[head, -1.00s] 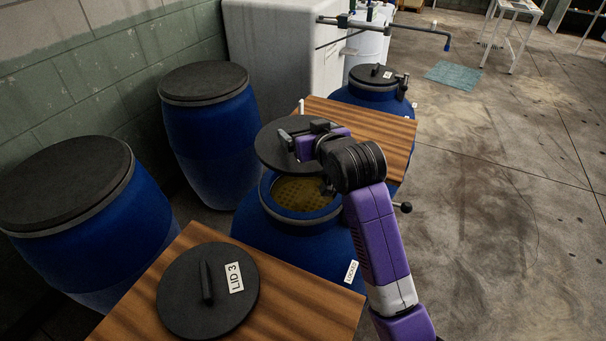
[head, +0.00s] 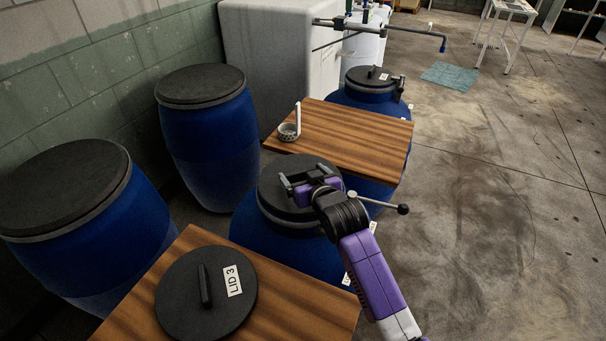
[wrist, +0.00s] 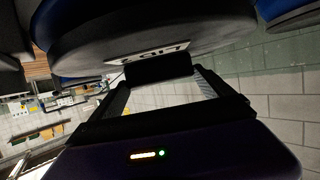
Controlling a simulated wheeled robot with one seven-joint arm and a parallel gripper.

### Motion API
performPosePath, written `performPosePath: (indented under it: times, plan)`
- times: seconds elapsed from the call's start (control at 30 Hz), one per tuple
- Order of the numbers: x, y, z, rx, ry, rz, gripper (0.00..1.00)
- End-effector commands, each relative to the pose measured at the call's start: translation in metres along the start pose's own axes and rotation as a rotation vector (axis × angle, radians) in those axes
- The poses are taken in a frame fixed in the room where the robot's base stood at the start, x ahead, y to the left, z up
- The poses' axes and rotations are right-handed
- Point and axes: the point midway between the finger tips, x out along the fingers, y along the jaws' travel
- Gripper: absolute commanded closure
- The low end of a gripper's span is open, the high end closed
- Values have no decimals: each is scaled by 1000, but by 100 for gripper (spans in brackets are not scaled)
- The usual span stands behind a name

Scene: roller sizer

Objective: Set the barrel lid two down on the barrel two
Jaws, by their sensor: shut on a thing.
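The barrel lid two, a black disc (head: 300,164), covers the mouth of the blue barrel two (head: 272,242) in the head view and looks about level. I cannot tell whether its rim fully touches the barrel. My gripper (head: 303,187) is above the lid, shut on its handle. In the wrist view the lid (wrist: 150,38) fills the top, with a partly readable white label (wrist: 152,52). Its black handle (wrist: 158,67) is between the fingers of my gripper (wrist: 160,82). The barrel's opening is hidden.
A lever with a ball knob (head: 403,209) sticks out right of the barrel. Lid 3 (head: 205,292) lies on the front wooden board (head: 295,312). A white strainer (head: 289,131) stands on the rear board (head: 350,140). Closed blue barrels (head: 208,135) stand left. The right floor is clear.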

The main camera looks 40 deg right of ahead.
Motion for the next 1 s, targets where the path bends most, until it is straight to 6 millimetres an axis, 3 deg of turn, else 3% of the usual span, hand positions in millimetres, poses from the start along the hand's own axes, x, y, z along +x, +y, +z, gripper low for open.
performPosePath:
  times: [0.7,0.73,0.77,1.0]
  plan:
    - [4,0,9,0,3,0,69]
    - [4,0,11,0,-1,0,4]
    - [4,0,11,0,0,0,0]
    - [4,0,10,0,0,0,0]
